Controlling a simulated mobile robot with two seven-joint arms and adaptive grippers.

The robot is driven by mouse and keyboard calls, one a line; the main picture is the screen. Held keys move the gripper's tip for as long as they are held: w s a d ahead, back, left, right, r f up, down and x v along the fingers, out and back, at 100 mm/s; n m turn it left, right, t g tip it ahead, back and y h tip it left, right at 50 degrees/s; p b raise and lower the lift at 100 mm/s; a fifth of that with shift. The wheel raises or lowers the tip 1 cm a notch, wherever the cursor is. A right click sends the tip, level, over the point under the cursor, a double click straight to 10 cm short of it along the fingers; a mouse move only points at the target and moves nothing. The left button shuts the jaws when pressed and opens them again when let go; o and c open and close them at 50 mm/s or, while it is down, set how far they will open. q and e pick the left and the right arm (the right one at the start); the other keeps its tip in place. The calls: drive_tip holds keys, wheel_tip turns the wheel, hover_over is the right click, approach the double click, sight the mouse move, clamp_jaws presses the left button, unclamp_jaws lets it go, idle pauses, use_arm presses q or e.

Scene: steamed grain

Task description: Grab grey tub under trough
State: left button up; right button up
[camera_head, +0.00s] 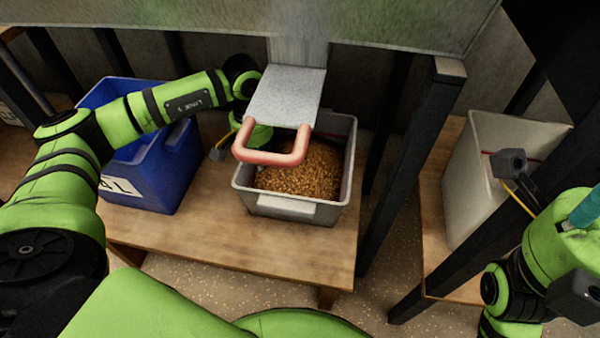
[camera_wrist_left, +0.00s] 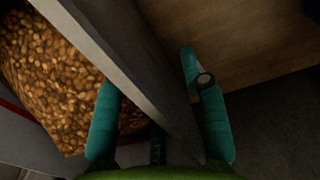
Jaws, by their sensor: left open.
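The grey tub (camera_head: 347,190), part filled with brown grain (camera_head: 300,175), stands on a wooden bench under the trough (camera_head: 270,22). The trough's grey chute plate with a pink-red handle (camera_head: 272,155) overhangs the tub's back left part. My left arm reaches to the tub's left side; its gripper is mostly hidden behind the plate in the head view. In the left wrist view my left gripper (camera_wrist_left: 148,72) is open, its teal fingers on either side of the tub's wall (camera_wrist_left: 125,55), one on the grain side, one outside. My right gripper (camera_head: 582,212) is partly visible at the right edge.
A blue bin (camera_head: 165,165) stands left of the tub, close to my left forearm. Dark posts (camera_head: 400,190) rise right of the tub. A whitish bin (camera_head: 480,150) stands on another bench (camera_head: 438,200) beyond. The bench (camera_head: 225,240) is bare in front of the tub.

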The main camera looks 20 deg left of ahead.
use_arm(q)
clamp_jaws()
drive_tip(key=shift+w+d+r, duration=0.1)
drive_tip(key=shift+w+r, duration=0.1)
drive_tip(key=shift+r, duration=0.1)
drive_tip(key=shift+s, duration=0.1)
